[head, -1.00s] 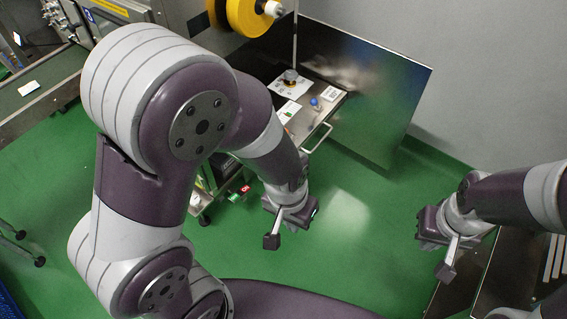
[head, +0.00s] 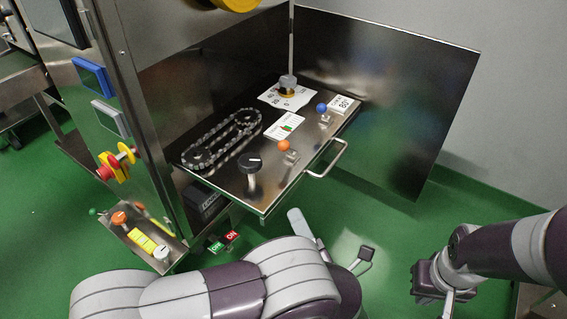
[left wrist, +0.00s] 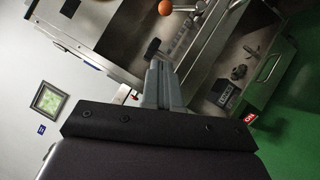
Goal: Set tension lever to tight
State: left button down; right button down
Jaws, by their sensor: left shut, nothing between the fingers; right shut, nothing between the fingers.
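I cannot tell from the labels which is the tension lever. My left gripper (head: 298,222) is shut and empty, below the shelf's front edge and apart from both levers; my arm hides part of it. In the left wrist view its grey fingers (left wrist: 158,82) point toward the orange knob (left wrist: 165,7). My right gripper (head: 428,290) is shut and empty at lower right.
A bar handle (head: 327,160) sticks out from the shelf's front edge. A steel panel (head: 400,110) stands to the right. An emergency stop (head: 108,168) is at left.

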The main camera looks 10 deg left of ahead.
aim_at(278, 192)
dwell(0.3)
pick_arm(q)
jog(key=b+x, duration=0.2)
jog(key=x, duration=0.3)
jog(key=b+x, duration=0.2)
jog(key=x, duration=0.3)
jog(key=shift+w+a+f, duration=0.15)
jog(key=shift+w+f, duration=0.05)
jog(key=shift+w+d+r+b, duration=0.25)
jog(key=shift+w+b, duration=0.1)
jog(key=shift+w, duration=0.25)
jog(key=shift+w+d+r+b, duration=0.1)
jog(key=shift+w+r+b, duration=0.2)
jog(key=shift+w, duration=0.25)
jog(key=shift+w+r, duration=0.35)
jog(key=shift+w, duration=0.2)
jog(key=shift+d, duration=0.1)
